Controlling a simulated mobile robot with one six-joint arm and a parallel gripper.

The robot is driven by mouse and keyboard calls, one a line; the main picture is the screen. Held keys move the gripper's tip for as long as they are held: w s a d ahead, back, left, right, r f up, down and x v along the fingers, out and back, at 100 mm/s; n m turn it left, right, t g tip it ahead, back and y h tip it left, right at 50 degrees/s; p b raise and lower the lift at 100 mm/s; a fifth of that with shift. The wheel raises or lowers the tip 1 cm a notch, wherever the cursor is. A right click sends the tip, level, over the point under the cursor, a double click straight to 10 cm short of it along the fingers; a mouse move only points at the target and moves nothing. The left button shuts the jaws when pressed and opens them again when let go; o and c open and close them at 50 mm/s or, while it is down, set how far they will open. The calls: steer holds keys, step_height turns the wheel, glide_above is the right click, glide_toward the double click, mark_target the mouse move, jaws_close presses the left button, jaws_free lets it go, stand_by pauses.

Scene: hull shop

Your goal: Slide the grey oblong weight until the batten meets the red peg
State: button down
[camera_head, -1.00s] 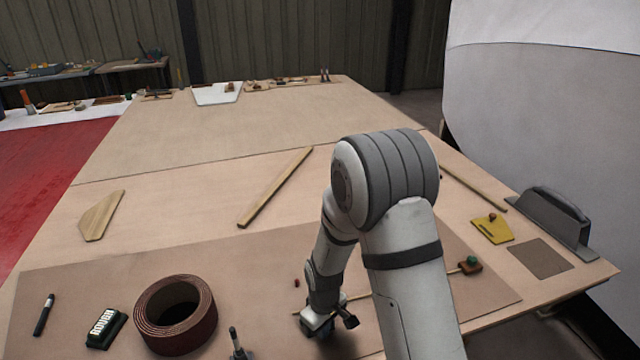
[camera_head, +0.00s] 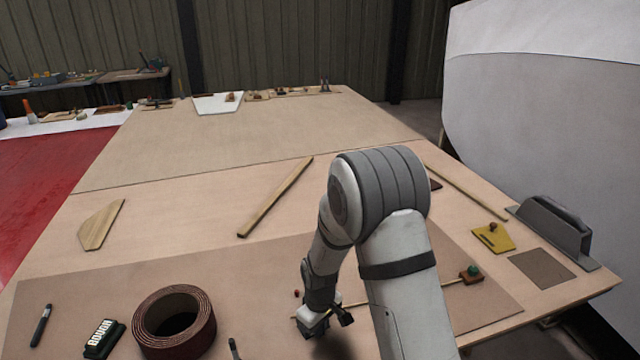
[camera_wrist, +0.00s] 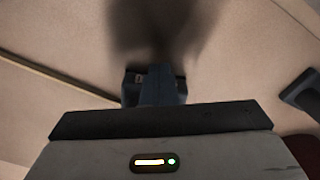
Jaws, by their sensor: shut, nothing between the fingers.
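The small red peg (camera_head: 297,293) stands a short gap beyond that end. My gripper (camera_head: 318,326) is shut and low over the brown sheet at the batten's left end. In the wrist view a dark blue-grey block (camera_wrist: 129,92) sits at the fingertips, apparently the grey oblong weight, mostly hidden. I cannot tell clean contact. The batten (camera_wrist: 60,76) reaches this block there.
A dark red roll (camera_head: 150,325), a labelled block (camera_head: 103,339) and a black marker (camera_head: 41,325) lie left. A small tool (camera_head: 234,348) stands near my gripper's left. A yellow plate (camera_head: 493,238) and grey handled tool (camera_head: 555,232) lie right. The sheet beyond the peg is clear.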

steer(key=shift+w+a, duration=0.25)
steer(key=shift+w, duration=0.65)
steer(key=shift+w+a, duration=0.3)
steer(key=shift+w, duration=0.65)
steer(key=shift+w+a, duration=0.25)
steer(key=shift+w, duration=0.65)
steer(key=shift+s, duration=0.15)
steer(key=shift+s+d+r, duration=0.25)
steer(key=shift+s+r, duration=0.05)
steer(key=shift+s, duration=0.4)
steer(key=shift+s+d+r, duration=0.2)
steer(key=shift+s+r, duration=0.05)
steer(key=shift+s, duration=0.45)
steer(key=shift+r+p, duration=2.1)
steer(key=shift+r, duration=1.9)
